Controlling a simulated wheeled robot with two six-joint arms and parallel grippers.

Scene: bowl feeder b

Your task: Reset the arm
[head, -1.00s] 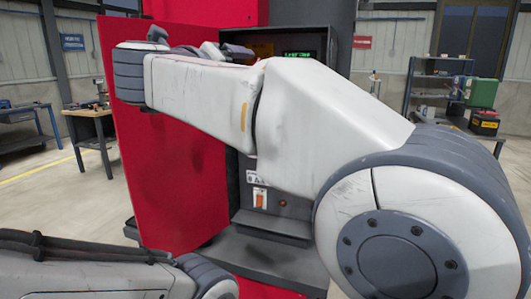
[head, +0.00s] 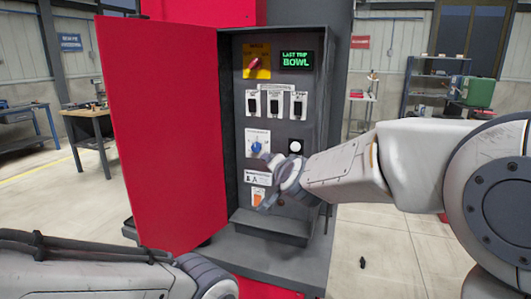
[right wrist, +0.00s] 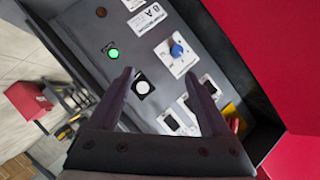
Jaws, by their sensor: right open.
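My right gripper (head: 270,180) hangs in front of the lower half of the grey control panel (head: 277,128). In the right wrist view its two fingers (right wrist: 158,75) are spread and empty. A white round button (right wrist: 142,88) shows between them, with a blue knob (right wrist: 177,50) further right and a lit green button (right wrist: 113,53) to the left. In the head view the green button is hidden behind my right arm. The display (head: 296,60) reads "LAST TRIP BOWL". Of my left arm only a link shows at lower left; its gripper is out of view.
The red cabinet door (head: 165,135) stands open to the left. A red knob on a yellow plate (head: 257,62) and several black switches (head: 275,104) sit higher on the panel. A small dark object (head: 362,262) lies on the floor at right.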

